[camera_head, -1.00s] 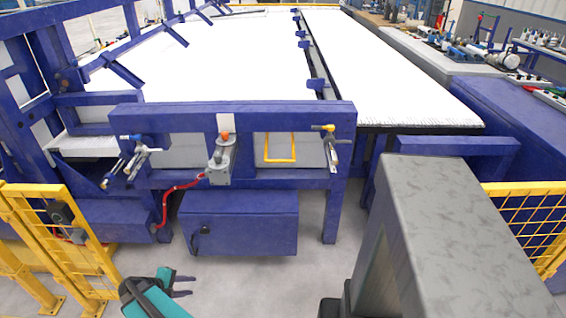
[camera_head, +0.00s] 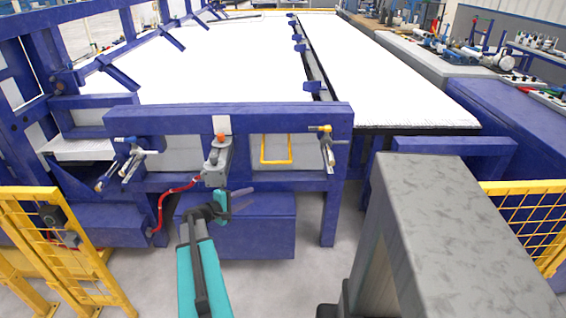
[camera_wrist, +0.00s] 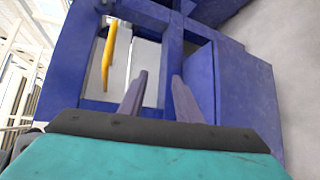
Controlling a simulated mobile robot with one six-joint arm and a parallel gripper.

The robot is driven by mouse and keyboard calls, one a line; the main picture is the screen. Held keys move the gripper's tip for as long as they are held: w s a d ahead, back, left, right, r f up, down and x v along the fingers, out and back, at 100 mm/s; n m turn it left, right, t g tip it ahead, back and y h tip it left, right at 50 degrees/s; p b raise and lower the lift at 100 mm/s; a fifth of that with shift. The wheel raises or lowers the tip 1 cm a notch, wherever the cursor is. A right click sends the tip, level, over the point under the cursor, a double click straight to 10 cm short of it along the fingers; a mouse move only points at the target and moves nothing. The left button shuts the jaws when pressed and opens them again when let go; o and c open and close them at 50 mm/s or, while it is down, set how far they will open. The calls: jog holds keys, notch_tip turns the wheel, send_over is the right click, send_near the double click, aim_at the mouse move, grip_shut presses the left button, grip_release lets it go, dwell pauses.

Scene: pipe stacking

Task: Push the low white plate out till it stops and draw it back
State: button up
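A pale white plate (camera_head: 276,145) shows through the openings of the blue front frame, with a yellow U-shaped handle (camera_head: 263,150) in front of it. I take this for the low white plate; its edges are mostly hidden by the frame. In the wrist view the plate (camera_wrist: 147,62) shows beyond my fingers, beside the yellow handle (camera_wrist: 108,58). My gripper (camera_head: 251,196) is below and left of the handle, in front of the frame's lower beam. In the wrist view its two fingers (camera_wrist: 158,78) are apart with nothing between them.
A grey valve with an orange knob (camera_head: 219,142) and a red hose (camera_head: 175,192) are close to my gripper. A yellow-topped clamp (camera_head: 327,145) is right of the handle. A blue box (camera_head: 265,228) sits underneath. Yellow fencing (camera_head: 70,240) stands left.

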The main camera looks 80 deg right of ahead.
aim_at(274, 163)
jog(key=shift+m+g+h, duration=0.3)
jog(key=shift+m+g, duration=0.3)
jog(key=shift+g, duration=0.2)
jog(key=s+d+r, duration=0.2)
jog(key=d+r, duration=0.1)
jog(key=s+d+r, duration=0.6)
jog(key=d, duration=0.1)
jog(key=shift+s, duration=0.15)
jog(key=shift+s+d, duration=0.1)
jog(key=shift+p+x, duration=0.65)
jog(key=shift+x, duration=2.9)
jog(key=shift+f, duration=0.1)
jog(key=shift+f, duration=0.1)
grip_shut()
